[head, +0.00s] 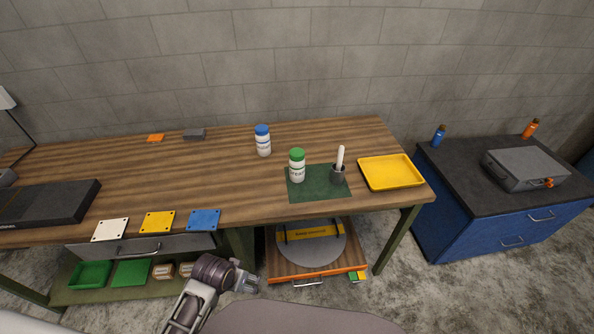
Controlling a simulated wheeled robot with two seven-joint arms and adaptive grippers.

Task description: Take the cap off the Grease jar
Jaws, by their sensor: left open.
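Two white jars stand upright on the wooden workbench (215,180). One jar (297,172) has a green cap (297,154) on it and stands on the dark green mat (320,193). The other jar (264,148) has a blue cap (262,130) on it and stands farther back and left, on bare wood. Their labels are too small to read, so I cannot tell which is the Grease jar. My left gripper (254,283) is open and empty, in front of the bench and below its top, apart from both jars. My right gripper is out of view.
A grey cup (338,176) with a white pestle-like stick stands right of the green-capped jar. A yellow tray (391,172) lies at the bench's right end. Coloured plates (157,222) line the front left edge. Bare wood lies left of the jars.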

